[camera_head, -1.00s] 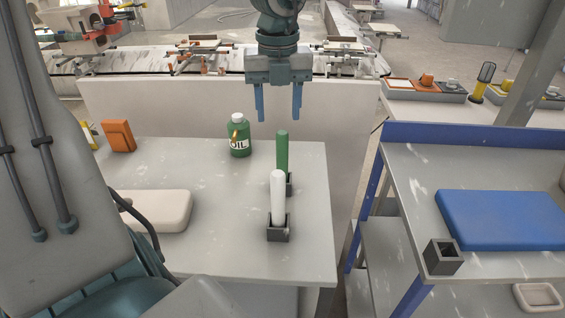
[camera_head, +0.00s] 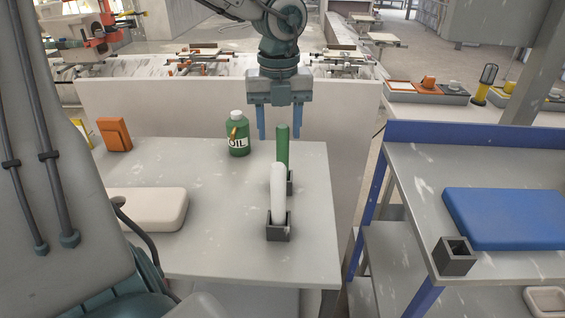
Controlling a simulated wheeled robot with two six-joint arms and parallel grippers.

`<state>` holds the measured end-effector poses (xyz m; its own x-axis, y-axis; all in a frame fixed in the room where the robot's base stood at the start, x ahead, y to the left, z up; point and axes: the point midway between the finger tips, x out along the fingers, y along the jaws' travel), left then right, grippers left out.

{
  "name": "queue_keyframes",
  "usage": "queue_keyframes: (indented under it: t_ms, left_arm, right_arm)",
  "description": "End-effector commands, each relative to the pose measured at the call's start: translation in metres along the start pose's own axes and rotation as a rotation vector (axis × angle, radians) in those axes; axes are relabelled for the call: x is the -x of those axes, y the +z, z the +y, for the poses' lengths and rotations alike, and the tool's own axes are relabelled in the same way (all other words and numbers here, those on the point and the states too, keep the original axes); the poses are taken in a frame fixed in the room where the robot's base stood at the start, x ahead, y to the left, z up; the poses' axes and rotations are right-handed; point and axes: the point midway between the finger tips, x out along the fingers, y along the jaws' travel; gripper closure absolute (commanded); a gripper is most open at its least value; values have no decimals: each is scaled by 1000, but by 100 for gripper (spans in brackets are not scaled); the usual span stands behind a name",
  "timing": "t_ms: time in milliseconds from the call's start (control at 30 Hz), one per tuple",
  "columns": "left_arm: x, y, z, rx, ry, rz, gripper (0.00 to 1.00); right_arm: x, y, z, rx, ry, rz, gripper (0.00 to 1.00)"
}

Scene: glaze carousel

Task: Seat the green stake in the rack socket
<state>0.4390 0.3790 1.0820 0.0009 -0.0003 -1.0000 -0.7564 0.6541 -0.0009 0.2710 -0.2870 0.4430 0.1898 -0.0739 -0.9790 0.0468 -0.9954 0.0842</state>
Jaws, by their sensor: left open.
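The green stake (camera_head: 283,148) stands upright in a dark holder on the grey table, behind a white stake (camera_head: 277,190). The white stake stands in a nearer dark square holder (camera_head: 279,232). My left gripper (camera_head: 280,137) is open and points down, with its blue fingers on either side of the green stake's top in the picture. I cannot tell whether the fingers are around the stake or behind it. The rack socket (camera_head: 454,261), a dark, empty square holder, sits at the near left corner of the rack shelf. My right gripper is not in view.
A green oil bottle (camera_head: 237,140) stands left of the green stake. A blue pad (camera_head: 508,218) lies beside the socket. A gap separates table (camera_head: 236,262) and rack (camera_head: 412,160).

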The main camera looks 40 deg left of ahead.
Motion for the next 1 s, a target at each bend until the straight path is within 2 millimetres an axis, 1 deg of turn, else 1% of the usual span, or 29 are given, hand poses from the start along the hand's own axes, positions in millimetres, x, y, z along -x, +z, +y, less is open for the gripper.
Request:
queue_keyframes:
  t_ms: [233,333,433,633,667,800,900,1000]
  left_arm:
    - [-32,-2,-6,-1,4,4,51]
    - [-44,-2,-6,-1,3,3,51]
    - [-50,-2,-6,0,1,2,51]
    - [-50,-2,-6,0,0,1,51]
    - [-50,-2,-6,0,0,1,55]
    - [-50,-2,-6,0,1,1,83]
    - [-50,-2,-6,0,0,1,100]
    - [-50,-2,-6,0,0,0,100]
  right_arm:
    - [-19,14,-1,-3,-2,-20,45]
    - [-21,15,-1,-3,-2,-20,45]
    - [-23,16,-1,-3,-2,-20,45]
    - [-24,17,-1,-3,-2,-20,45]
    - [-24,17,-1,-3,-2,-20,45]
    - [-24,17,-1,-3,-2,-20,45]
    - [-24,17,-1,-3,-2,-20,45]
    - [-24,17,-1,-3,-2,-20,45]
